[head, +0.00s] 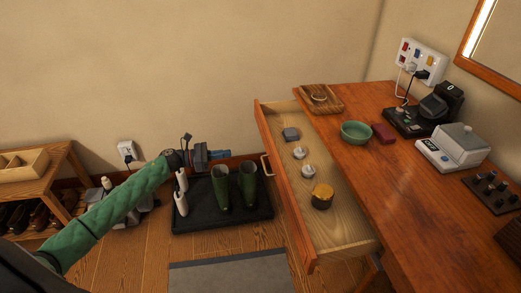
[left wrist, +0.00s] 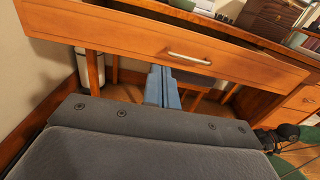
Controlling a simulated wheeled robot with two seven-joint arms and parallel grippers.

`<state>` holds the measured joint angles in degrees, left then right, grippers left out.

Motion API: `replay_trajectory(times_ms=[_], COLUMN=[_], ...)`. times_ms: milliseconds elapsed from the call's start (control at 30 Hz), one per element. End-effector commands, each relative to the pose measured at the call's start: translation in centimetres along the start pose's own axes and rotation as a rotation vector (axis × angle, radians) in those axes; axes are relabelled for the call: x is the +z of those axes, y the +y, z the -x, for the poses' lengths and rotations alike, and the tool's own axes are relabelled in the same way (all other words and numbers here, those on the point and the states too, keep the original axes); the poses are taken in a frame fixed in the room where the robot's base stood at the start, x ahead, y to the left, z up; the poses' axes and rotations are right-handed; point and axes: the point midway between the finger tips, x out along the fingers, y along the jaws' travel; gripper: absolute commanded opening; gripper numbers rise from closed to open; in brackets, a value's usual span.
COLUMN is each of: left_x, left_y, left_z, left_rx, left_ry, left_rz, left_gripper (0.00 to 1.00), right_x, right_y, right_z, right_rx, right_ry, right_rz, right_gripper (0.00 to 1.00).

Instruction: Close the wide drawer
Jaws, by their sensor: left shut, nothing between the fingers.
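The wide drawer (head: 284,185) stands pulled out from the left side of the wooden desk (head: 400,185). Its inside shows from above. Its front and metal handle (left wrist: 190,58) fill the upper part of the left wrist view. My left gripper (head: 222,154), with blue fingers, is shut and empty. It is left of the drawer front in the head view, apart from the handle. In the left wrist view its fingers (left wrist: 163,88) appear just below the drawer front. My right gripper is not in view.
Green boots (head: 248,185) stand on a black tray (head: 190,222) below my left gripper. A shoe bench (head: 60,160) is at left. A grey mat (head: 230,275) lies on the floor.

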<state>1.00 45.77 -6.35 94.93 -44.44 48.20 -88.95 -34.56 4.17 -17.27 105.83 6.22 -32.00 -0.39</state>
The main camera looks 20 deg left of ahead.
Motion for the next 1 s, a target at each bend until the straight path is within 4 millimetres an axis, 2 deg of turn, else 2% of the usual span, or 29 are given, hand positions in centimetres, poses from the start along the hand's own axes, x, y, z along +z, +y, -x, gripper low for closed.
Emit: replay_trajectory(times_ms=[167,300,800,1000], left_x=[0.1,0.2,0.3,0.1], left_y=[0.0,0.1,0.1,0.1], left_z=[-0.8,-2.6,-11.2,-13.3], left_rx=[0.001,0.002,0.003,0.004], left_ry=[-0.001,-0.002,-0.003,-0.002], left_rz=[-0.024,-0.022,-0.020,-0.019], left_gripper=[0.00,0.00,0.00,0.00], right_x=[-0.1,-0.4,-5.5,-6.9], right_y=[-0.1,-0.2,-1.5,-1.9], right_z=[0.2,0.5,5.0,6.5], right_rx=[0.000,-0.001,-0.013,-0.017], right_ry=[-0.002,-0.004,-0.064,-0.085], right_rz=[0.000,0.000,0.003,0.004], right_gripper=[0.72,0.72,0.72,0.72])
